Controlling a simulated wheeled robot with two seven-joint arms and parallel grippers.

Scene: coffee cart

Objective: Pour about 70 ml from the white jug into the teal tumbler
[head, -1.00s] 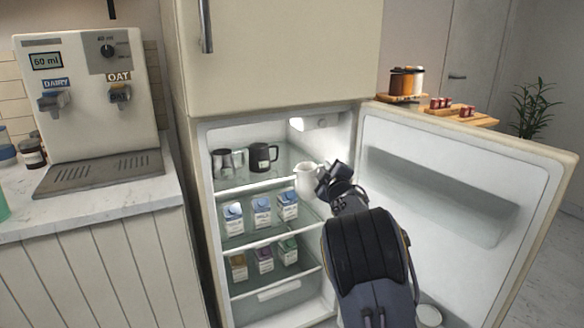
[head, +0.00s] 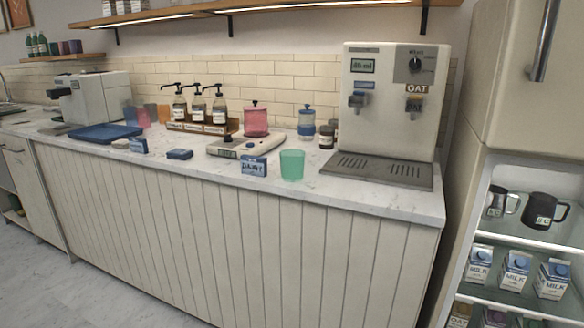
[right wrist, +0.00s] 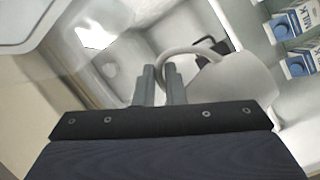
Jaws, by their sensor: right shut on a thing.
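The teal tumbler (head: 291,165) stands upright on the marble counter, near its front edge, in the head view. The white jug (right wrist: 243,92) shows in the right wrist view, inside the fridge beside milk cartons. My right gripper (right wrist: 160,78) is shut on the jug's curved handle, with the jug body to the right of the fingers. The jug's contents cannot be seen. My right gripper and the jug are outside the head view. My left gripper is in neither current view.
A drink dispenser (head: 389,100) with a drip tray (head: 378,171) stands right of the tumbler. A blue DAIRY card (head: 253,167) and a scale (head: 246,146) are to its left.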

